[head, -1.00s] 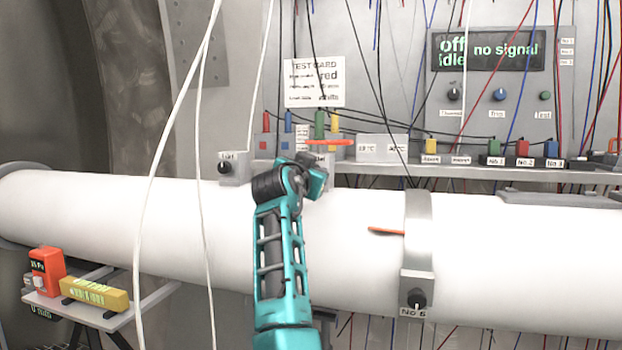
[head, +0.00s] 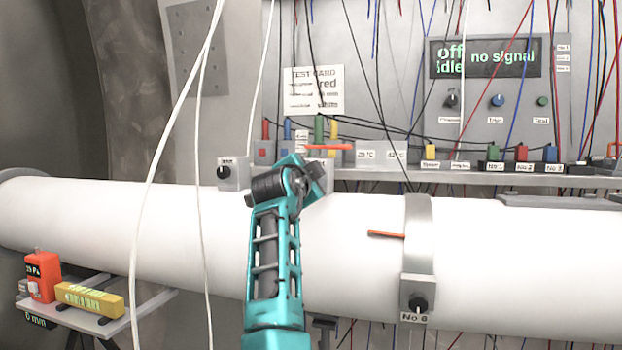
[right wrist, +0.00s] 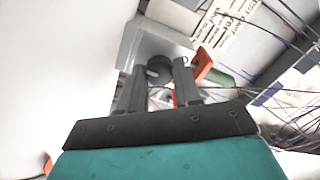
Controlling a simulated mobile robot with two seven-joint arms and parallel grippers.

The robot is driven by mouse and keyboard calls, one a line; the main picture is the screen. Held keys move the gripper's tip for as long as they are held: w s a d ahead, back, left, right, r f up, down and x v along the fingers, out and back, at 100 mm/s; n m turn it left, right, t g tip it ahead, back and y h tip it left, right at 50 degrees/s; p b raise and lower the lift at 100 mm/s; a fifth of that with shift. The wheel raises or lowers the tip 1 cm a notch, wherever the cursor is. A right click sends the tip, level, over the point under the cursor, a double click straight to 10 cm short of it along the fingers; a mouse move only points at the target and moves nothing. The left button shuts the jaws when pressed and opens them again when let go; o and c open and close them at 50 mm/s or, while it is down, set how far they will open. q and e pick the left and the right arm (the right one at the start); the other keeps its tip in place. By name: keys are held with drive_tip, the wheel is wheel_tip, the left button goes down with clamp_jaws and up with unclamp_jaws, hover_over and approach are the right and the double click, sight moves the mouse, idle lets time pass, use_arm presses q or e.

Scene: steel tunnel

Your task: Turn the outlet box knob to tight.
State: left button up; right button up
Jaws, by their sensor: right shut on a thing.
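The outlet box (right wrist: 145,42) is a grey box on top of the white pipe. In the head view my right arm largely hides it. Its round dark knob (right wrist: 159,70) shows between the two fingers in the right wrist view. My right gripper (head: 317,178) is at the box, and in the right wrist view its fingers (right wrist: 160,72) are shut on the knob, one on each side. The knob's pointer and any tight mark cannot be read. An orange lever (head: 328,147) shows just above the gripper; an orange part also shows beside the right finger (right wrist: 203,64). My left gripper is not in view.
The white pipe (head: 150,215) runs across, with a clamp (head: 418,240) and No 6 knob. Another box with a knob (head: 232,173) stands left of my arm. A panel (head: 500,90) reads "off idle" and "no signal". White cables (head: 150,170) hang in front at left.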

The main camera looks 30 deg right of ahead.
idle(0.4)
drive_tip(key=o, duration=1)
drive_tip(key=shift+o, duration=0.2)
drive_tip(key=b+v, duration=0.4)
drive_tip(key=v, duration=0.9)
drive_tip(key=shift+a, duration=0.1)
